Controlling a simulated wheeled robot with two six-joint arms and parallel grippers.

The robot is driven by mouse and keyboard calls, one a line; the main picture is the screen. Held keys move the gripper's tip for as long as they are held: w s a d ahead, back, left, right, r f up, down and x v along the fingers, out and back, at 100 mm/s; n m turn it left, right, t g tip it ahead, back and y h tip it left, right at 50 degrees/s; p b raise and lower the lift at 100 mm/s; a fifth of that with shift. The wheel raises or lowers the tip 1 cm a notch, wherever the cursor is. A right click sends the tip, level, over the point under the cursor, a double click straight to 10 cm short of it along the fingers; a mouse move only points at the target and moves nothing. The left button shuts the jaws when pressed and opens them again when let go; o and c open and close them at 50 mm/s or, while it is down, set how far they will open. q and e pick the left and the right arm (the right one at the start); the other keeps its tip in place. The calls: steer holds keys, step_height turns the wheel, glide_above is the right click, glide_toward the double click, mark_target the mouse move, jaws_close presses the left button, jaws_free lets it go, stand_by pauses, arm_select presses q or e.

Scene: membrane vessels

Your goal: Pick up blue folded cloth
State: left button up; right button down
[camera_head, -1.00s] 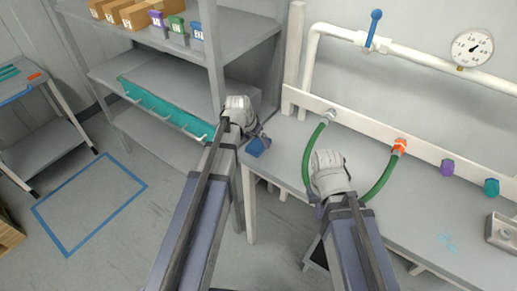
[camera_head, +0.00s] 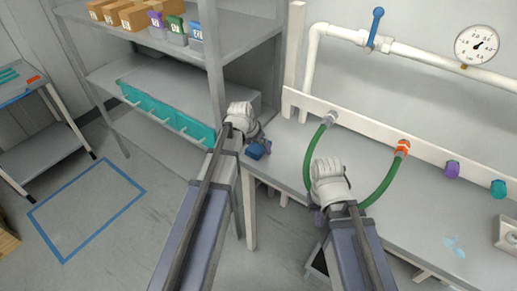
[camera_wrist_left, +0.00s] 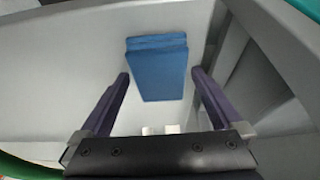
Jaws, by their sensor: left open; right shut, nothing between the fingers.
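The blue folded cloth (camera_head: 255,151) lies at the left end of the grey bench, beside the shelf post. In the left wrist view the cloth (camera_wrist_left: 158,75) is a flat blue stack, seen ahead of and between the two dark purple fingers. My left gripper (camera_head: 264,146) is open and empty, at the cloth in the head view; its fingers are partly hidden there by the white wrist. Whether they touch the cloth I cannot tell. My right gripper (camera_head: 320,218) is shut and empty at the bench's front edge, mostly hidden by its wrist.
A grey shelf (camera_head: 215,85) with boxes and a teal hooked rack (camera_head: 165,115) stands left of the bench. Green hoses (camera_head: 379,190) loop from a white rail near my right arm. The bench (camera_head: 430,215) is mostly clear to the right.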

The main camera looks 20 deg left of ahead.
mark_target(258, 146)
arm_select(q)
steer(key=c, duration=1.2)
steer(key=shift+c, duration=0.2)
step_height(258, 146, up, 10)
steer(key=p, duration=1)
steer(key=shift+r+p, duration=0.25)
steer(key=shift+p, duration=0.05)
steer(key=o, duration=0.8)
steer(key=c, duration=0.6)
